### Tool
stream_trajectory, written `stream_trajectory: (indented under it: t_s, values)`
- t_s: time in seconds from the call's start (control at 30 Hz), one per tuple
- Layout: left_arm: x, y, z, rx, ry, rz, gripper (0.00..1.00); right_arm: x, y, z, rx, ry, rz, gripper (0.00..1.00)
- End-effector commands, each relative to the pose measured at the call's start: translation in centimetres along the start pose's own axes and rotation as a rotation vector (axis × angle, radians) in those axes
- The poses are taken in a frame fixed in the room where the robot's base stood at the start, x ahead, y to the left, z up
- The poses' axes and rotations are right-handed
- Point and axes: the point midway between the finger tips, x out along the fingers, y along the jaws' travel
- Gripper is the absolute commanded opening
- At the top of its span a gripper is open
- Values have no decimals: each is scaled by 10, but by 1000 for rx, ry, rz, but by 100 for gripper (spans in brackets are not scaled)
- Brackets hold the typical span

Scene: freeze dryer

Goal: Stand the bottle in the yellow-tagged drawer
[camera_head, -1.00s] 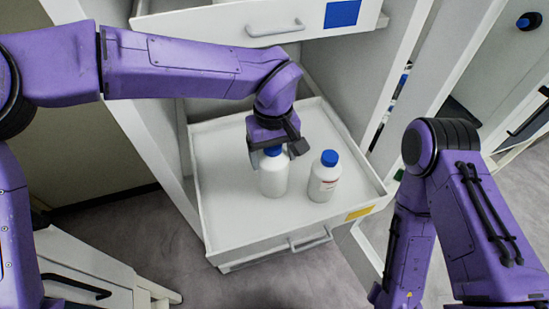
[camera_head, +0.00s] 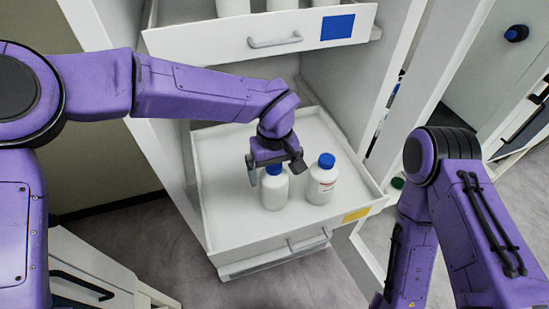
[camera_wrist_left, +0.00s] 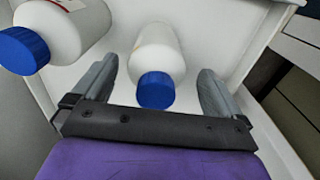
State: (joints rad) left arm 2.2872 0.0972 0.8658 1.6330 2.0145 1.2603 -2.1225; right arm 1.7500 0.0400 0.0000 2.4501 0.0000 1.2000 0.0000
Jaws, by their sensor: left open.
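The yellow-tagged drawer (camera_head: 222,225) is pulled open, with its yellow tag (camera_head: 356,214) on the front right. Two white bottles with blue caps stand upright in it. The left bottle (camera_head: 274,192) is just below my left gripper (camera_head: 276,168). The right bottle (camera_head: 321,184) has a label with red print and stands close beside it. In the left wrist view the nearer bottle (camera_wrist_left: 157,52) lies between the two open, spread fingers, with a gap on each side. The labelled bottle (camera_wrist_left: 75,30) is outside the fingers at the left. My right gripper is not in view.
An upper drawer (camera_head: 225,42) with a blue tag (camera_head: 338,27) is open above my left arm and holds several white containers. The cabinet's side walls flank the drawers. The lower drawer's left and back floor is free.

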Motion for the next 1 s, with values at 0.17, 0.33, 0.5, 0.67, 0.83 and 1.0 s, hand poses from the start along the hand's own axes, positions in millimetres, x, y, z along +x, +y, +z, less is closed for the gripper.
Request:
stream_trajectory:
  t_s: [0.17,0.33,0.5,0.67,0.83,1.0]
  values:
    - [-46,0,-1,-2,4,6,100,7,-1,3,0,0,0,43]
    - [-84,0,0,-2,3,3,100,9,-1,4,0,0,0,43]
    - [-102,0,0,-1,1,2,100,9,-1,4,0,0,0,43]
    - [-104,0,0,-1,0,1,100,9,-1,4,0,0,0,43]
    - [-104,0,0,-1,0,1,100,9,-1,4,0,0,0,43]
    - [-104,0,0,-1,0,1,100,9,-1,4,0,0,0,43]
